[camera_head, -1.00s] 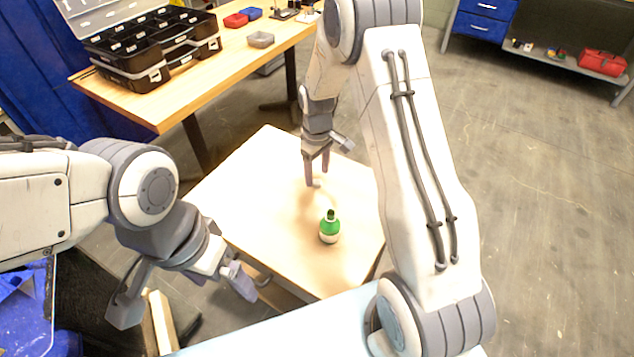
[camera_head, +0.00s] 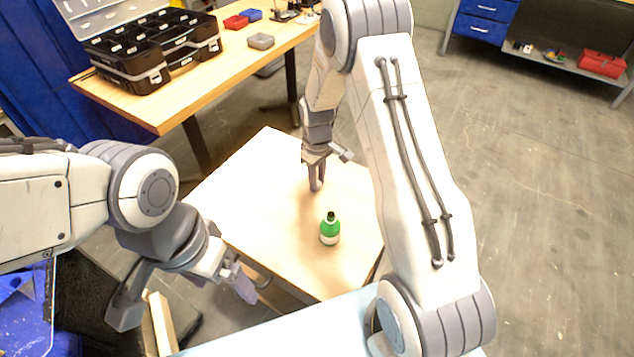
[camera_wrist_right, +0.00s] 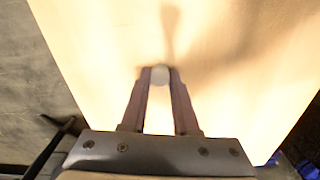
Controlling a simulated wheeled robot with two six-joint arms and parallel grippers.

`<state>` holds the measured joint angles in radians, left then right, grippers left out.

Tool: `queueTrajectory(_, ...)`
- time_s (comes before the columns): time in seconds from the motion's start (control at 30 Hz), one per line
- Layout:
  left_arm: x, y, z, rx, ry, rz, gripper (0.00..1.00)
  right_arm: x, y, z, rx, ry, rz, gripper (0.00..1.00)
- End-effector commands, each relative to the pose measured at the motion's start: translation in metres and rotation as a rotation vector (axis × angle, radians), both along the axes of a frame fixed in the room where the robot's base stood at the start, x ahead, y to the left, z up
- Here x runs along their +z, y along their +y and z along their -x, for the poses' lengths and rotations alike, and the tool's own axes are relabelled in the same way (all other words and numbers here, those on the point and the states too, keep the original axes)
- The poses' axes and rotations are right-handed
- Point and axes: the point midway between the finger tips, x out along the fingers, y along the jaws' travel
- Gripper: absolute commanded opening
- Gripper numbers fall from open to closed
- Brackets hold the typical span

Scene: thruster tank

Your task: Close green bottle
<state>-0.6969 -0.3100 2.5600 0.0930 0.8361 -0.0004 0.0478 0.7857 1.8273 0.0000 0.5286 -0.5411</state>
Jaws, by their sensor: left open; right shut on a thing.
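The green bottle (camera_head: 330,229) stands upright on the small wooden table, with a pale label band and a dark top. My right gripper (camera_head: 316,187) is behind it and a little to the left, apart from it, pointing down at the tabletop. In the right wrist view, my right gripper (camera_wrist_right: 160,82) is shut on a small round white piece (camera_wrist_right: 160,74), which looks like a cap, held between the fingertips. The bottle is not seen in the wrist view. My left gripper (camera_head: 240,284) is open and empty, off the table's front left edge.
The small table (camera_head: 260,200) is otherwise clear. Behind it, a workbench (camera_head: 190,90) holds a black organizer case (camera_head: 130,72), a grey bin (camera_head: 261,41) and a red bin (camera_head: 236,21). A red toolbox (camera_head: 602,64) sits on a far shelf.

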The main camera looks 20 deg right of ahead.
Motion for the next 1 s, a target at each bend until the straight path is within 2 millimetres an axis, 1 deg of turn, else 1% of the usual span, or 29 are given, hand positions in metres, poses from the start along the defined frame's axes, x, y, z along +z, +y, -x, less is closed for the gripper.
queueTrajectory(0.13,0.0,0.0,0.0,0.0,0.0,0.0,0.93,0.004,0.0,0.0,0.0,-0.001,0.0,0.0)
queueTrajectory(0.23,0.0,0.0,0.0,0.0,0.0,0.0,0.93,0.013,0.0,-0.001,0.0,-0.002,0.0,0.0)
queueTrajectory(0.37,0.0,0.0,0.0,0.0,0.0,0.0,0.93,0.033,0.0,-0.001,0.0,-0.005,0.001,0.0)
queueTrajectory(0.4,0.0,0.0,0.0,0.0,0.0,0.0,0.93,0.041,0.0,-0.001,0.0,-0.006,0.0,0.0)
queueTrajectory(0.43,0.0,0.0,0.0,0.0,0.0,0.0,0.93,0.046,-0.003,0.001,-0.003,-0.004,0.0,0.0)
queueTrajectory(0.6,-0.002,0.0,0.0,0.0,0.0,0.0,0.93,0.067,-0.038,0.024,-0.008,-0.002,0.0,0.0)
queueTrajectory(0.8,-0.002,0.0,0.0,0.0,0.0,0.0,0.93,0.092,-0.073,0.047,-0.006,-0.002,0.0,0.0)
queueTrajectory(0.9,-0.002,0.0,0.0,0.0,0.0,0.0,0.93,0.101,-0.085,0.055,-0.005,-0.001,0.0,0.0)
queueTrajectory(1.0,-0.002,0.0,0.0,0.0,0.0,0.0,0.93,0.106,-0.093,0.06,-0.003,-0.001,0.0,0.0)
